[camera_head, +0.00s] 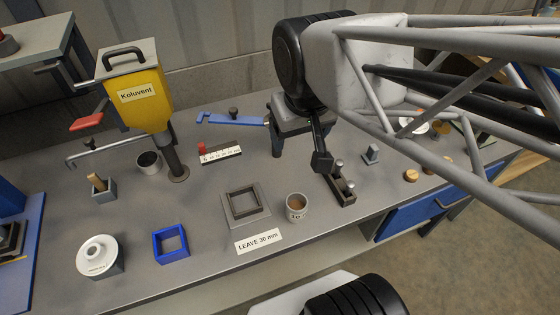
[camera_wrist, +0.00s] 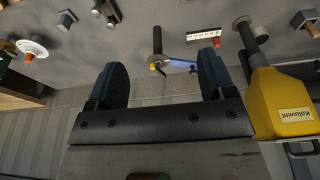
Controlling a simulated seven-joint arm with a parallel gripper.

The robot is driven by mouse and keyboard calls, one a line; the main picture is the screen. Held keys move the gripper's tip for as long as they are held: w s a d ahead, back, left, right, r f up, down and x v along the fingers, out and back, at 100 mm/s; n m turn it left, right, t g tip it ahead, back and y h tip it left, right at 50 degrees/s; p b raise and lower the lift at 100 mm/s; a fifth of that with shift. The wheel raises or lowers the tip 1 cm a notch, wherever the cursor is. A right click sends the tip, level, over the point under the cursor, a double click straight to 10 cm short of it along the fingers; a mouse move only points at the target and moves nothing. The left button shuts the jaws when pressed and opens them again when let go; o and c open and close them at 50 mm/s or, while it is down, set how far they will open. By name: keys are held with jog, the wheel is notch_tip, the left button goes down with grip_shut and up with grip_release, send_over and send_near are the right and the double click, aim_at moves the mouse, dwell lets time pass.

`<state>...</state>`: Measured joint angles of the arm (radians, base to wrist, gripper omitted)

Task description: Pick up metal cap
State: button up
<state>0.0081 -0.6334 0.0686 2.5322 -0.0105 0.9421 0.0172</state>
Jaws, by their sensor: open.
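My gripper (camera_head: 298,152) is above the back middle of the bench. In the wrist view its two blue fingers (camera_wrist: 162,75) are wide apart with nothing held between them. A small grey metal piece with a squarish base (camera_head: 371,154) stands to its right and may be the metal cap; what seems the same piece shows at the upper left of the wrist view (camera_wrist: 67,18). A dark holder (camera_head: 340,188) with small silver round-topped parts sits below and right of my gripper, apart from the grey piece. I cannot tell for certain which piece is the cap.
A yellow Koluvent dispenser (camera_head: 146,92) stands at the back left. A cup (camera_head: 296,207), a grey square frame (camera_head: 243,203), a blue square frame (camera_head: 171,244) and a white round part (camera_head: 98,255) are in front. Tan discs (camera_head: 411,175) lie right, partly behind my arm.

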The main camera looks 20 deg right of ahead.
jog(key=shift+o, duration=1.2)
jog(key=n+t+h, duration=0.5)
jog(key=n+h, duration=0.6)
jog(key=n, duration=1.4)
send_near(296, 209)
jog(key=shift+w+d+r, duration=0.85)
jog(key=shift+w+r, duration=0.05)
jog(key=shift+r, duration=0.05)
jog(key=shift+w, duration=0.1)
jog(key=shift+x, duration=1.2)
